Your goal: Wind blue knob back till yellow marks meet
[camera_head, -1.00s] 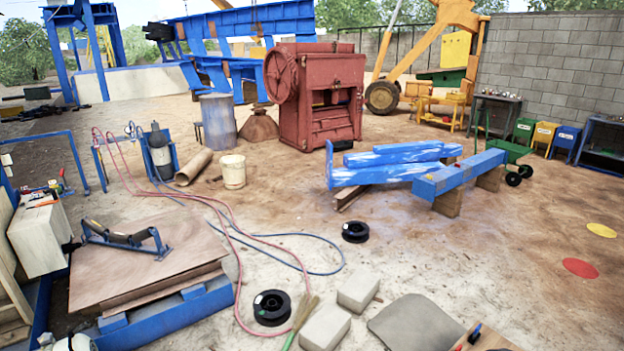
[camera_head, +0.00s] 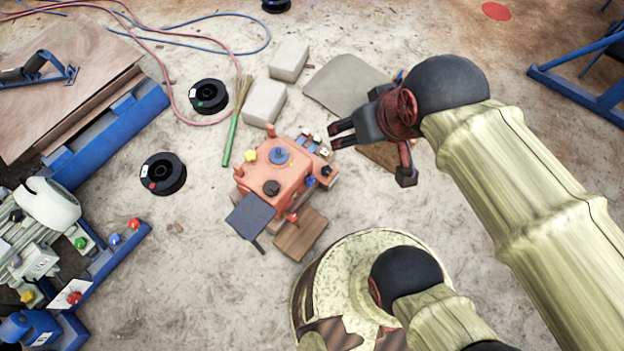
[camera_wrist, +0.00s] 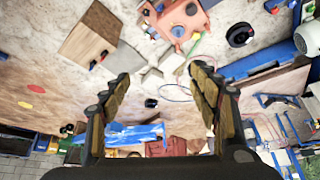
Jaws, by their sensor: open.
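An orange-red box-shaped machine (camera_head: 285,184) stands on the ground in the middle of the head view. A round blue knob (camera_head: 280,156) sits on its top face. Yellow marks on it are too small to make out. The machine also shows at the top of the wrist view (camera_wrist: 172,22), with the blue knob (camera_wrist: 191,9) near the frame edge. My gripper (camera_head: 333,136) is open and empty, up and to the right of the machine in the head view, apart from the knob. Its two spread fingers show in the wrist view (camera_wrist: 160,73).
A yellow star knob (camera_head: 249,155), a black knob (camera_head: 271,188) and a dark flap (camera_head: 250,215) are on the machine. Pale blocks (camera_head: 265,101), a green-handled broom (camera_head: 232,135) and black spools (camera_head: 163,173) lie nearby. Bare ground lies left of the machine.

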